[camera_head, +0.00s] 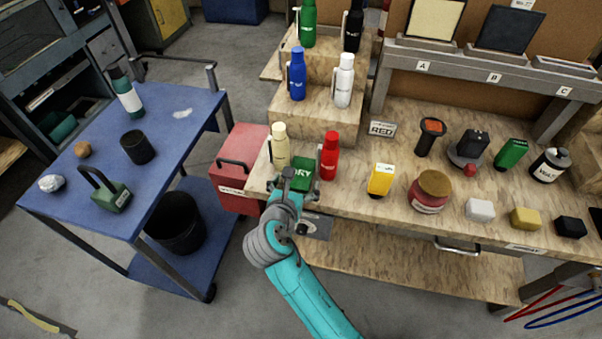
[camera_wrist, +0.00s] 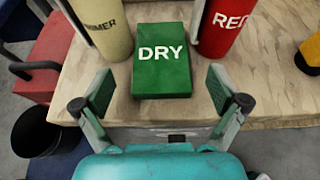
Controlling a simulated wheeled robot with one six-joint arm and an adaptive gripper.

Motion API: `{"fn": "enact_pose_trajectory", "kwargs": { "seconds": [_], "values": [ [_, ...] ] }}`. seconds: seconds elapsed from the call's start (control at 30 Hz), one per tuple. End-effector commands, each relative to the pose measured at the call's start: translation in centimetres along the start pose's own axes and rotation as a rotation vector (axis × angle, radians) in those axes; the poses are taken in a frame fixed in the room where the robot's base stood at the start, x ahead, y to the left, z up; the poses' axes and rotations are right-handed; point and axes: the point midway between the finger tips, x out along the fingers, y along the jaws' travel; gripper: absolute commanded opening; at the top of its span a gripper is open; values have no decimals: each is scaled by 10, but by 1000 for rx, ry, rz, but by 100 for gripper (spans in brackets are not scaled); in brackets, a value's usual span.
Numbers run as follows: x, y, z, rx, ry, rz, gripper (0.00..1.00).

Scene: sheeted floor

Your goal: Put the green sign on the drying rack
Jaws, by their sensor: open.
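The green sign (camera_head: 302,173), a block marked DRY, sits on the wooden bench between the cream bottle (camera_head: 280,146) and the red bottle (camera_head: 329,156). It also shows in the wrist view (camera_wrist: 161,62), face up. My gripper (camera_wrist: 161,100) is open, with a finger towards each side of the sign's near end and a gap on both sides. In the head view my gripper (camera_head: 301,180) partly covers the sign. A grey rack (camera_head: 477,69) with slots marked A, B and C, which looks like the drying rack, stands at the back right.
Panels stand on the rack at A (camera_head: 433,20) and B (camera_head: 510,28). The cream and red bottles stand close on both sides of the sign. Stepped wooden shelves (camera_head: 318,75) with more bottles rise behind it. A yellow bottle (camera_head: 381,179) and a jar (camera_head: 431,191) stand to the right.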

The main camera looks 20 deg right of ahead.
Motion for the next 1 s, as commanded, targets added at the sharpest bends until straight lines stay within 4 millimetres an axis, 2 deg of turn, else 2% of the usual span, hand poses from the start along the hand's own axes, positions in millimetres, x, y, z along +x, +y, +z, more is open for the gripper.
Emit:
{"fn": "enact_pose_trajectory", "kwargs": {
  "seconds": [0.1, 0.2, 0.5, 0.57, 0.73, 0.77, 0.83, 0.87, 1.0],
  "values": [
    [18, -2, 0, 1, 1, -2, 97],
    [27, -1, 0, 1, 0, -1, 97],
    [32, -1, 0, 1, 0, 0, 97],
    [31, -1, 0, 1, 0, 1, 84],
    [31, -1, -1, 1, 0, 1, 42],
    [31, -1, -1, 1, 0, 1, 38],
    [31, -1, -1, 1, 0, 1, 38],
    [31, -1, -1, 1, 0, 1, 33],
    [31, -1, -1, 1, 0, 1, 32]
  ]
}}
